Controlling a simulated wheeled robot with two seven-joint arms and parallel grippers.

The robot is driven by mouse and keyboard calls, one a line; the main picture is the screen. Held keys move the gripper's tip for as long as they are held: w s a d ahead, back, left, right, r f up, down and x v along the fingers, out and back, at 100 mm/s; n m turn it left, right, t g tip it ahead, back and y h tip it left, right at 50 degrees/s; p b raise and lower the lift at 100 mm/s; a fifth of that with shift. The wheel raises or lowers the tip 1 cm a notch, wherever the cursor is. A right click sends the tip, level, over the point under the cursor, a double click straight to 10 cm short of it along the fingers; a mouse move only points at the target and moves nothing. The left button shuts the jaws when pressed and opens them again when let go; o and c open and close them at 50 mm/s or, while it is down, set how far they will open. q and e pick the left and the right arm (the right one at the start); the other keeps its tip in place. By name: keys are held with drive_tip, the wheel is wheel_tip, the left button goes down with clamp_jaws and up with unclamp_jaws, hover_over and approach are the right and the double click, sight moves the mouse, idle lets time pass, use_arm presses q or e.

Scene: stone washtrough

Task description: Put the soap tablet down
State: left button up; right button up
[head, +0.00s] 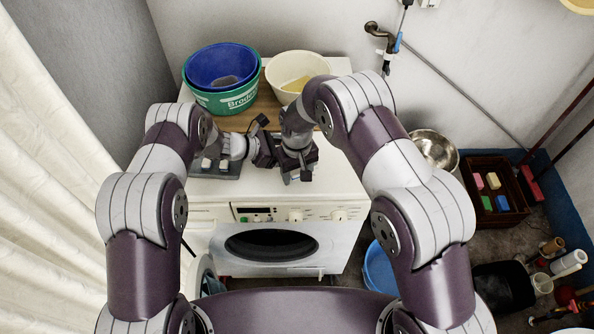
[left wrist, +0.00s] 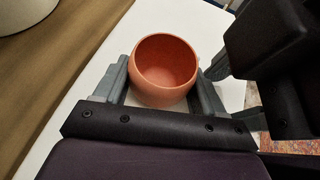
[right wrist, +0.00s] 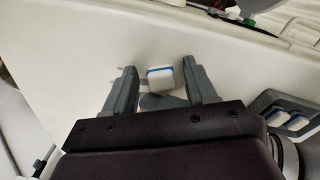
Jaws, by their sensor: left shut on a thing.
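The soap tablet (right wrist: 160,78), white with a blue band, shows in the right wrist view between the fingertips of my right gripper (right wrist: 160,88). The fingers stand apart with a clear gap on the tablet's left. The tablet appears to be at the white machine top; exact contact is hard to tell. In the head view my right gripper (head: 298,172) is over the machine top and hides the tablet. My left gripper (left wrist: 165,85) is shut on a terracotta cup (left wrist: 165,70), with a finger on each side. In the head view the left gripper (head: 264,150) is beside the right one.
A grey tray (head: 228,175) with white tablets lies at the left of the washing machine top (head: 340,185). Behind stand a green basin (head: 225,103) holding a blue one (head: 220,60), and a cream bowl (head: 296,64). The machine top's right front is clear.

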wheel_tip(320, 180, up, 12)
drive_tip(key=s+d+r+m, duration=0.2)
drive_tip(key=s+d+r, duration=0.2)
drive_tip(key=s+d, duration=0.3)
drive_tip(key=d, duration=0.4)
drive_tip(key=shift+s+r+t, duration=0.35)
drive_tip(key=shift+r+t, duration=0.05)
drive_tip(key=shift+o, duration=0.5)
drive_tip(key=s+d+m, duration=0.2)
drive_tip(key=s+d, duration=0.4)
drive_tip(key=s, duration=0.5)
drive_tip(key=shift+s+r+t, duration=0.15)
drive_tip(key=shift+r+t, duration=0.15)
drive_tip(key=shift+r, duration=0.05)
drive_tip(key=n+g, duration=0.1)
drive_tip(key=n, duration=0.3)
hover_over(295, 172)
wheel_tip(295, 172, down, 5)
wheel_tip(295, 172, down, 12)
drive_tip(key=shift+f, duration=0.15)
clamp_jaws()
